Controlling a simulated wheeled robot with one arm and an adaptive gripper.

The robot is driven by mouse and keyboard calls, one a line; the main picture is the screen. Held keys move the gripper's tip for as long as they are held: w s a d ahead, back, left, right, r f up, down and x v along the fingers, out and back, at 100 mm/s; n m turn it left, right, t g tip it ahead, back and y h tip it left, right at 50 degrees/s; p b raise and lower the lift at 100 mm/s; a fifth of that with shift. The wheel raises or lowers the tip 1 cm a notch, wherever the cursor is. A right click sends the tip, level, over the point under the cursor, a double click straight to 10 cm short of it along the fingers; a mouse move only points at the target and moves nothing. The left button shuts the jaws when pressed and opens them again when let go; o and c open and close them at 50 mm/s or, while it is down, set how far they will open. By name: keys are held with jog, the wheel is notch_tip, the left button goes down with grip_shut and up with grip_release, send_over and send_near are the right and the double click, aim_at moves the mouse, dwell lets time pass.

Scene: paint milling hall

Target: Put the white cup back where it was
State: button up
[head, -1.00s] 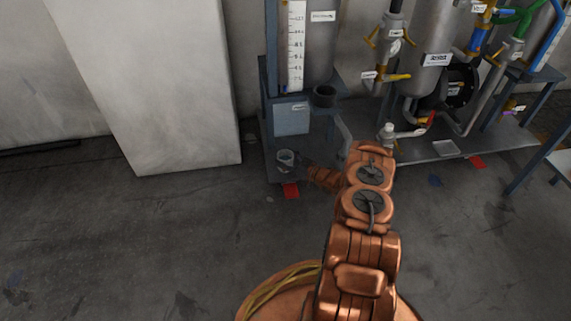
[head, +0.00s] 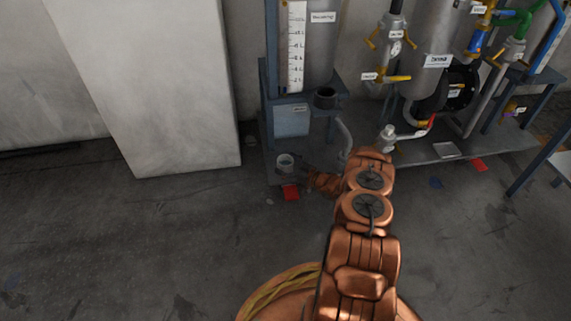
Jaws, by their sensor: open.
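The white cup (head: 286,163) stands upright on the low grey base plate of the tank stand, near its front left corner. My gripper (head: 306,176) is just to the right of the cup, at about its height, with its dark fingers pointing toward it. The gripper is open. It is small and dark in this view, so I cannot tell whether a finger touches the cup.
A red patch (head: 291,193) lies in front of the cup. Pipes and valves stand to the right. A tall pale panel (head: 150,90) stands left; the floor in front is clear.

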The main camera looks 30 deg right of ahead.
jog(key=shift+s+r, duration=0.1)
jog(key=shift+r, duration=0.1)
jog(key=p+v, duration=0.4)
jog(key=v, duration=0.8)
jog(key=shift+p, duration=0.3)
jog(key=shift+f, duration=0.1)
